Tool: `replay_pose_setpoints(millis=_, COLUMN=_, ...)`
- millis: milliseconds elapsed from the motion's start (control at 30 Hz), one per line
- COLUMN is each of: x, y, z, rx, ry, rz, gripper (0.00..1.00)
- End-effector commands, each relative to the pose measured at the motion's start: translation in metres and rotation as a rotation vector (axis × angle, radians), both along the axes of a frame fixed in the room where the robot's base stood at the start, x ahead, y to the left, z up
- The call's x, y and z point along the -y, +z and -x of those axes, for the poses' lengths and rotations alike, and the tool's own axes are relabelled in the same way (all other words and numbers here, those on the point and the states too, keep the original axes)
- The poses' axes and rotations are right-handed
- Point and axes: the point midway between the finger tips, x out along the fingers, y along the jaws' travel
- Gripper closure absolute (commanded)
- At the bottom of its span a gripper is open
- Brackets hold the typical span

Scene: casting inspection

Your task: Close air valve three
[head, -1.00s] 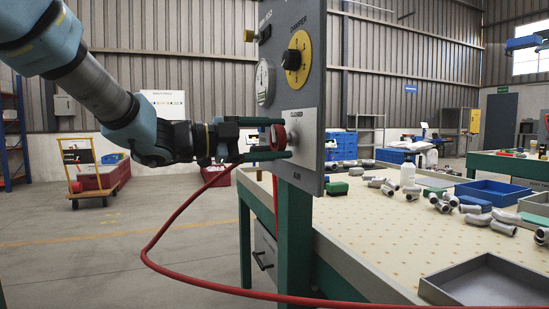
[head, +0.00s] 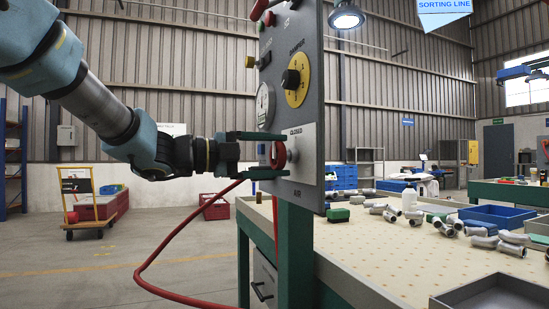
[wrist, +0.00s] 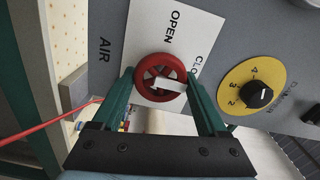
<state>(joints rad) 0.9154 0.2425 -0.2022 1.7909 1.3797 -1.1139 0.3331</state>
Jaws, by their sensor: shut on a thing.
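A red valve wheel (head: 277,155) sits on a pale plate (head: 303,141) marked CLOSED, low on the grey panel above the word AIR. My gripper (head: 286,154) reaches it from the left, one green finger above the wheel and one below. In the wrist view the red wheel (wrist: 148,62) lies between the two fingers of my gripper (wrist: 160,76), which are shut on its rim. A pale bar crosses the wheel from its middle toward the right finger. OPEN reads beside the wheel; the right finger partly hides CLOSED. I see no number three on the valve.
A yellow dial (head: 297,84) with a black knob and a round gauge (head: 265,107) are above the wheel on the panel. A red hose (head: 183,222) hangs below my gripper. The bench (head: 385,262) at right holds metal fittings and trays.

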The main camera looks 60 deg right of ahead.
Motion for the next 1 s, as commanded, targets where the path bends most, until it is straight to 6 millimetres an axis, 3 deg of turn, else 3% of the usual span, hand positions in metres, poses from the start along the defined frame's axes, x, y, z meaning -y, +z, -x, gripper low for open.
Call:
replay_pose_setpoints(millis=133, x=0.000, y=-0.001, z=0.000, rx=0.003, ry=-0.001, rz=0.000, gripper=0.80)
replay_pose_setpoints(millis=167, x=0.000, y=-0.001, z=0.000, rx=0.003, ry=-0.001, rz=0.000, gripper=0.21)
replay_pose_setpoints(millis=333, x=0.000, y=-0.001, z=0.000, rx=0.002, ry=0.000, rz=-0.001, gripper=0.02)
replay_pose_setpoints(millis=667, x=-0.003, y=0.000, z=-0.003, rx=0.001, ry=0.001, rz=0.000, gripper=0.00)
replay_pose_setpoints(millis=1000, x=-0.051, y=0.000, z=-0.038, rx=0.002, ry=0.004, rz=-0.001, gripper=0.00)
